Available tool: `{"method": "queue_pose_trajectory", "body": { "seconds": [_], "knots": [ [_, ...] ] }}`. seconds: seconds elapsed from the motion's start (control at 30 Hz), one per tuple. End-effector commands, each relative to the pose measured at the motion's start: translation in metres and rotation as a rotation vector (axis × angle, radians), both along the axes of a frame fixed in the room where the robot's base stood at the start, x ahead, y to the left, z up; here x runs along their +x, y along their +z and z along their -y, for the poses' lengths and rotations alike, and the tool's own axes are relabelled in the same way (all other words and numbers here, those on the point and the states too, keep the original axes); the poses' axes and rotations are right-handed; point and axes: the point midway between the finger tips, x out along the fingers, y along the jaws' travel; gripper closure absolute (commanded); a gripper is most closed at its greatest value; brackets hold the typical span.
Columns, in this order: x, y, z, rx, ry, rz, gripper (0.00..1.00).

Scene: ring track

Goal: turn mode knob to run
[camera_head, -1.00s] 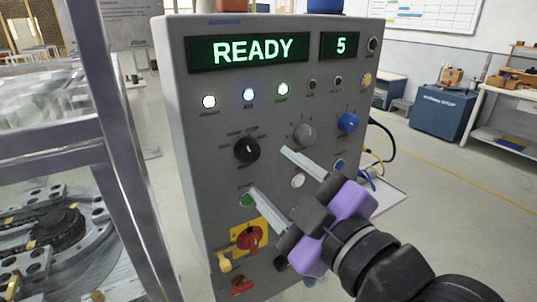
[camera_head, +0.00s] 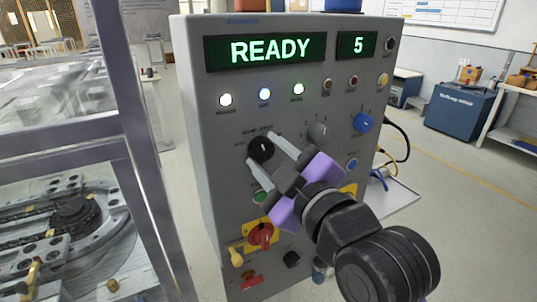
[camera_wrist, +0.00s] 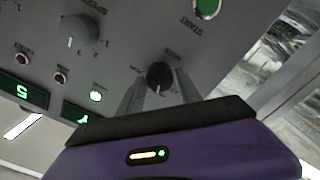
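The black mode knob (camera_head: 261,149) sits on the upper left of the grey control panel (camera_head: 215,170), with small labels above it. My gripper (camera_head: 259,147) is at the knob, its two pale fingers spread on either side of it. In the wrist view the knob (camera_wrist: 159,74) shows between the fingertips, with its white pointer line facing down in that picture. The fingers look open around the knob; whether they touch it I cannot tell. The labels near the knob are too small to read surely.
A grey knob (camera_head: 318,132) and a blue knob (camera_head: 363,122) are to the right. A red rotary switch (camera_head: 260,234) is below. The display (camera_head: 270,50) reads READY and the counter (camera_head: 357,45) reads 5. A metal frame post (camera_head: 145,150) stands at left.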

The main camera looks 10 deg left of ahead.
Motion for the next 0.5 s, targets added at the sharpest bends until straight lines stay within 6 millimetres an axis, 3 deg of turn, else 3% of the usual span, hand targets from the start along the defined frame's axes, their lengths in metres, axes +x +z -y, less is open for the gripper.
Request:
{"method": "queue_pose_trajectory", "body": {
  "seconds": [0.03,0.2,0.5],
  "knots": [
    [-0.0001,-0.0001,0.0000,0.000,0.000,0.000,0.70],
    [-0.0002,-0.0002,0.0001,0.000,0.000,0.000,1.00],
    [-0.0003,0.0004,-0.0001,0.032,0.001,-0.024,1.00]
  ]
}}
